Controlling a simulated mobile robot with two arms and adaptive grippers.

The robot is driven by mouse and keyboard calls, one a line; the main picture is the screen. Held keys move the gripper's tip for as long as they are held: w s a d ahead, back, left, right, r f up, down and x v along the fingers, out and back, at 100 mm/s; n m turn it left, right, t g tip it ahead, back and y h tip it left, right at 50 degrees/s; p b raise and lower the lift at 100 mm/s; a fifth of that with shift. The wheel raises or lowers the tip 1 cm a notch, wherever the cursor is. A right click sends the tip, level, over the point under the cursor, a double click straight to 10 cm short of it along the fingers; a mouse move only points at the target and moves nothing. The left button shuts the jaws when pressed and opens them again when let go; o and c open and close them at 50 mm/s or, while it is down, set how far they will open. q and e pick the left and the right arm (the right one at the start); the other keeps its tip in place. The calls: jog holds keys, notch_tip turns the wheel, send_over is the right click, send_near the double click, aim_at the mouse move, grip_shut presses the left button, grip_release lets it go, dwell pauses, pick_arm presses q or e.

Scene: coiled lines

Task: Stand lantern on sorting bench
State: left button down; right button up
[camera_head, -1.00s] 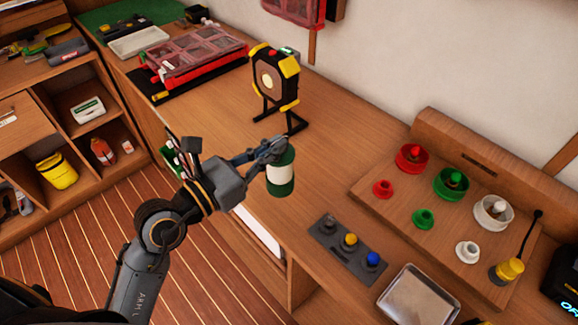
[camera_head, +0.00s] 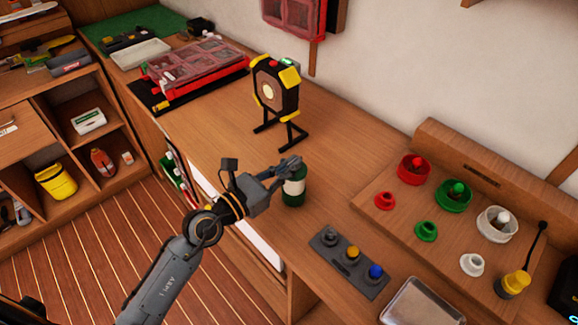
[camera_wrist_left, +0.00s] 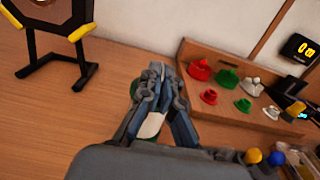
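The lantern, a small cylinder with green ends and a white middle (camera_head: 293,187), is upright over the front part of the sorting bench (camera_head: 335,170). Its base is at or very near the wood; I cannot tell if it touches. My left gripper (camera_head: 288,168) reaches in from the left with its fingers around the lantern's upper part, and looks shut on it. In the left wrist view the fingers (camera_wrist_left: 158,95) hide most of the lantern; a white strip (camera_wrist_left: 151,125) shows between them. My right gripper is not in view.
A black and yellow work light (camera_head: 275,90) stands behind the lantern. A button box (camera_head: 348,262) and a metal tray (camera_head: 420,303) lie to the right, before a board with coloured pots (camera_head: 453,195). A red-framed case (camera_head: 197,65) sits at the back left. Bench around the lantern is clear.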

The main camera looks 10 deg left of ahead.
pick_arm(q)
jog(key=c, duration=2)
grip_release()
jog(key=shift+f, duration=0.15)
jog(key=o, duration=0.5)
jog(key=shift+r, duration=0.3)
jog(key=b+v, duration=0.4)
jog(key=v, duration=0.8)
jog(key=shift+f, duration=0.15)
